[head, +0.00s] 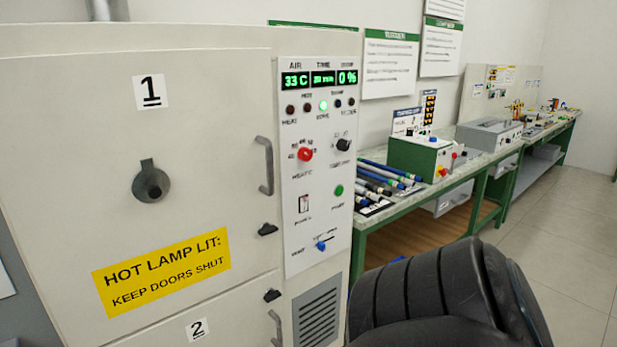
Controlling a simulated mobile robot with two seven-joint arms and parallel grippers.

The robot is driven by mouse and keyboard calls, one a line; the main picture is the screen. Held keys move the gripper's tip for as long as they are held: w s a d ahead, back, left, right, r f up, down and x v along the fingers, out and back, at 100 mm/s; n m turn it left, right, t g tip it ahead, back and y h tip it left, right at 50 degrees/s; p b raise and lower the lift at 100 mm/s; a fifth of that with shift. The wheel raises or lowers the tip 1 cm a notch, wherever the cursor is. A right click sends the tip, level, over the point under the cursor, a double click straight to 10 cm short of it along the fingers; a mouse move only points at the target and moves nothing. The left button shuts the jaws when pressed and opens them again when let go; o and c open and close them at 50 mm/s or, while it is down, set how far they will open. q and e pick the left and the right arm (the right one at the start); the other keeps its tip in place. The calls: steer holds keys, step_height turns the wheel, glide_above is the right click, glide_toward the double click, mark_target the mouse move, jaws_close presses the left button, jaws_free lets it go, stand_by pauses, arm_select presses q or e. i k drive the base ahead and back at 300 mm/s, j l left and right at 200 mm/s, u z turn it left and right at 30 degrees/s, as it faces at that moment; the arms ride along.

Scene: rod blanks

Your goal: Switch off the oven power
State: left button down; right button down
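The oven (80,210) fills the left, its doors 1 and 2 looking shut. Its control panel (320,110) has lit green displays: 33 C, a time too small to read surely, and 0 %. One lamp (323,106) glows green; the other lamps look dark. Neither gripper is in view.
A black padded, segmented shape (440,300) covers the lower right, in front of the workbench. The green-framed bench (375,216) runs to the back right with several rods (385,180) and a green box (425,157) on it. Floor (575,285) is clear at far right.

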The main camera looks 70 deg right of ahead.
mark_target(303, 202)
steer(key=z, duration=2.25)
